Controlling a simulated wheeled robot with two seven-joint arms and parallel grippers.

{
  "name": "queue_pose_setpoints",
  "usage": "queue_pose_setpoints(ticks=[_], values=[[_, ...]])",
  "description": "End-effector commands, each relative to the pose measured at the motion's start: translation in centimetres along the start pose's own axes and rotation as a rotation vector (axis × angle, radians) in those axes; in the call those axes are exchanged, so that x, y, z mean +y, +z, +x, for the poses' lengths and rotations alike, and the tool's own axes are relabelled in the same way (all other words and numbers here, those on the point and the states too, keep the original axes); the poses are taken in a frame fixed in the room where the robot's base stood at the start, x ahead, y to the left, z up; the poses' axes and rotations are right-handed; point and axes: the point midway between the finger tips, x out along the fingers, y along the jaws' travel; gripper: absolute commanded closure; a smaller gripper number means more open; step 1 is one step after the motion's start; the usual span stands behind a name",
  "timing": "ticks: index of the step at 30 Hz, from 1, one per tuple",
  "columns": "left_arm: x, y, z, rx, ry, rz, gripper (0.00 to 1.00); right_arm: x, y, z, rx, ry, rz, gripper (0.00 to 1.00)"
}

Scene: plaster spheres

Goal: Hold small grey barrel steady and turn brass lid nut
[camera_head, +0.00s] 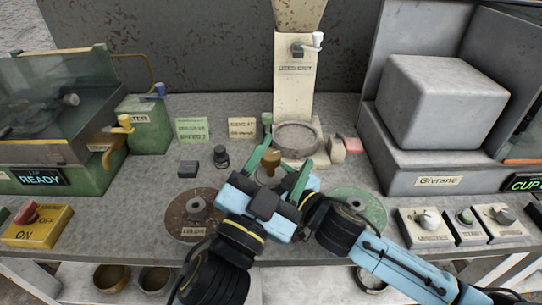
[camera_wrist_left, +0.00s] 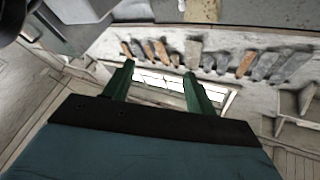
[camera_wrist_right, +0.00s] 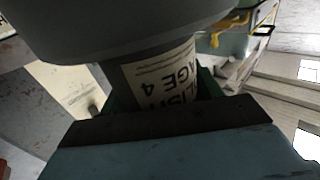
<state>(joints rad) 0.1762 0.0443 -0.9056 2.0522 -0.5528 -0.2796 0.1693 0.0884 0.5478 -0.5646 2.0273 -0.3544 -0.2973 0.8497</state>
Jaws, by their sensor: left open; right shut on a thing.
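The brass lid nut (camera_head: 275,158) shows between the spread green fingers of my left gripper (camera_head: 286,151) in the head view. I cannot tell whether they touch it. The left wrist view shows these fingers (camera_wrist_left: 158,72) apart with nothing visible between them. The small grey barrel (camera_head: 268,178) is just below the nut, mostly hidden by my left gripper. In the right wrist view, my right gripper (camera_wrist_right: 160,88) is shut around a labelled cylindrical body (camera_wrist_right: 158,76), seemingly the barrel, under a wide dark grey rounded part. My left gripper mostly hides my right one in the head view.
A brown disc (camera_head: 180,222) lies left of my grippers and a green disc (camera_head: 372,205) right of them. A cream stand with a round ring (camera_head: 296,138) is behind. A small dark bottle (camera_head: 221,157) and black block (camera_head: 188,169) stand left. A grey machine (camera_head: 425,172) fills the right.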

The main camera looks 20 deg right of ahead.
Motion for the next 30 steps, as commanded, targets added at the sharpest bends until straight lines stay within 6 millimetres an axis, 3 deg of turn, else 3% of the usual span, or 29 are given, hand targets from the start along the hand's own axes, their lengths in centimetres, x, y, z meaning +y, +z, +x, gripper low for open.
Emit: queue_pose_setpoints(ticks=[6,13,17,30], values=[[-0.6,3.9,-4.7,-0.268,-0.094,-0.323,0.44,0.0,0.0,0.0,0.001,-0.001,0.001,0.56],[-0.6,5.4,-6.6,-0.375,-0.129,-0.448,0.44,0.0,-0.1,0.0,0.001,-0.001,0.001,0.56],[-0.6,6.0,-5.5,-0.379,-0.131,-0.453,0.44,0.0,-0.1,0.0,0.001,-0.001,0.001,0.56],[-0.9,9.1,2.1,-0.378,-0.130,-0.449,0.44,0.0,-0.1,0.0,0.001,-0.001,0.001,0.56]])
